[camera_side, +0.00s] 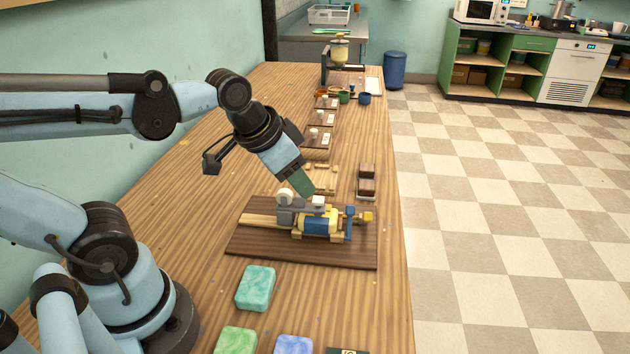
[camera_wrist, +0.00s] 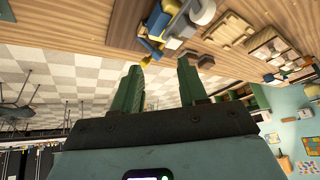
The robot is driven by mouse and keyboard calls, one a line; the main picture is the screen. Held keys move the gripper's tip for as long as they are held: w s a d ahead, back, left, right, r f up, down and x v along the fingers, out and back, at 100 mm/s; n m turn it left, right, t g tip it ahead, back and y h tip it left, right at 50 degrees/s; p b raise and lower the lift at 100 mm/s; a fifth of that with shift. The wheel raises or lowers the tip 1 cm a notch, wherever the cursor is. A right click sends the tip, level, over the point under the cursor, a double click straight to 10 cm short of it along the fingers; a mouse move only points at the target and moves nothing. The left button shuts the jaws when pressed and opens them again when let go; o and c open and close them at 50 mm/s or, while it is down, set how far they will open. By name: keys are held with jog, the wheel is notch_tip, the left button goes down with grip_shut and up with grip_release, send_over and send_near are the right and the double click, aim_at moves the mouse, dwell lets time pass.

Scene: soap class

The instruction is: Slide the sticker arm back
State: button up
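The sticker device stands on a dark wooden board (camera_side: 255,245) on the bench. It has a pale wooden rail (camera_side: 262,220) at its left, a grey arm-like part (camera_side: 287,215) with a white roller (camera_side: 285,197), and a blue-and-yellow cylinder (camera_side: 316,226) with blue and yellow end parts. I take the grey part for the sticker arm, but its label is not readable. My gripper (camera_side: 306,192) is just above the device, near the white parts; contact cannot be told. In the wrist view its green fingers (camera_wrist: 159,66) are apart and empty, with the device (camera_wrist: 172,25) beyond them.
Soap bars, teal (camera_side: 256,288), green (camera_side: 236,341) and blue (camera_side: 294,345), lie in front of the board. A small dark wooden rack (camera_side: 367,180) and several trays (camera_side: 318,138) stand behind. The bench's right edge drops to the tiled floor (camera_side: 480,220).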

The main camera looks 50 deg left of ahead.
jog(key=shift+o, duration=0.3)
jog(key=w+a+r+m+g, duration=0.3)
jog(key=a+r+m+g, duration=0.1)
jog(key=m+g, duration=0.1)
jog(key=shift+w+r+m, duration=0.15)
jog(key=shift+w+m, duration=0.15)
jog(key=shift+m, duration=0.2)
jog(key=m+g, duration=0.1)
send_near(302, 209)
jog(key=shift+w+a+f, duration=0.1)
jog(key=shift+a+f, duration=0.1)
jog(key=shift+f, duration=0.75)
jog(key=shift+w+a+f, duration=0.1)
jog(key=shift+a+f, duration=0.1)
jog(key=shift+f, duration=0.75)
jog(key=shift+w+a+f, duration=0.1)
jog(key=shift+a+f, duration=0.15)
jog(key=shift+f, duration=0.7)
jog(key=shift+c, duration=0.5)
grip_shut()
jog(key=shift+s+a, duration=0.1)
